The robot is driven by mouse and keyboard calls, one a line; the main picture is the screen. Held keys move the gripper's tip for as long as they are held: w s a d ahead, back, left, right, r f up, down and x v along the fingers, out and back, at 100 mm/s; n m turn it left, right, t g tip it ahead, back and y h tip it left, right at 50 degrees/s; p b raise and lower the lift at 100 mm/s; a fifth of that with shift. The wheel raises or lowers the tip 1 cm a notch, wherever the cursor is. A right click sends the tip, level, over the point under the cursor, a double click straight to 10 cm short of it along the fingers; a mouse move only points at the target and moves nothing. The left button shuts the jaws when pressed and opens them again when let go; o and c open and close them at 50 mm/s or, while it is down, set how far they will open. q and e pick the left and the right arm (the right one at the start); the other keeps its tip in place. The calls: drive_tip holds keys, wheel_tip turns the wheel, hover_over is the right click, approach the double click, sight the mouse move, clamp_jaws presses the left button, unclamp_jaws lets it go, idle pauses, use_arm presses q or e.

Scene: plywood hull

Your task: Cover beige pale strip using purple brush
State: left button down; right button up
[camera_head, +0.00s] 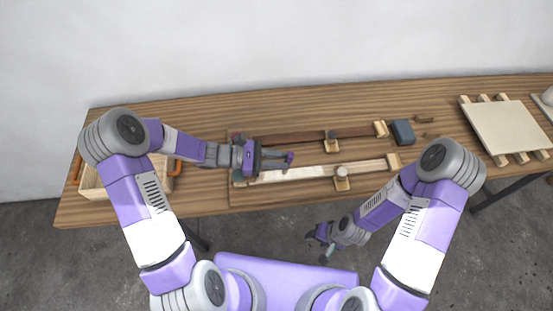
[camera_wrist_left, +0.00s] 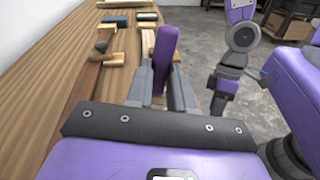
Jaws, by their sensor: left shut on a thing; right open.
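The pale beige strip (camera_head: 310,172) lies along the front of the workbench, held by small wooden clamps. In the left wrist view, part of the pale strip (camera_wrist_left: 149,42) shows beyond the fingers. My left gripper (camera_head: 286,163) is shut on the purple brush (camera_wrist_left: 165,50), above the left part of the pale strip. The brush's purple handle (camera_head: 290,157) sticks out between the fingertips; its bristles cannot be made out. My right gripper (camera_head: 322,246) is open and empty, low in front of the bench, apart from the strips.
A dark brown strip (camera_head: 300,137) lies behind the pale one. A dark grey block (camera_head: 402,132) is right of it. A wooden crate (camera_head: 92,182) stands at the left end. A pale board on slats (camera_head: 505,126) is at the right. The bench's back edge is clear.

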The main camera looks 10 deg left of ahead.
use_arm(q)
drive_tip(key=shift+d, duration=0.15)
drive_tip(key=shift+w+d, duration=0.25)
drive_tip(key=shift+d, duration=0.65)
drive_tip(key=shift+d, duration=0.1)
drive_tip(key=shift+w+d+b, duration=0.2)
drive_tip(key=shift+d, duration=0.5)
drive_tip(key=shift+w+d+b, duration=0.15)
drive_tip(key=shift+w+d, duration=0.05)
drive_tip(key=shift+d, duration=0.45)
drive_tip(key=shift+w+d+b, duration=0.2)
drive_tip(key=shift+d, duration=0.5)
drive_tip(key=shift+d, duration=0.1)
drive_tip(key=shift+w+d, duration=0.15)
drive_tip(key=shift+d, duration=0.35)
drive_tip(key=shift+w+d, duration=0.15)
drive_tip(key=shift+d, duration=0.35)
drive_tip(key=shift+d+b, duration=0.1)
drive_tip(key=shift+b, duration=0.2)
drive_tip(key=shift+w+d, duration=0.25)
drive_tip(key=shift+d, duration=0.65)
drive_tip(key=shift+d, duration=0.1)
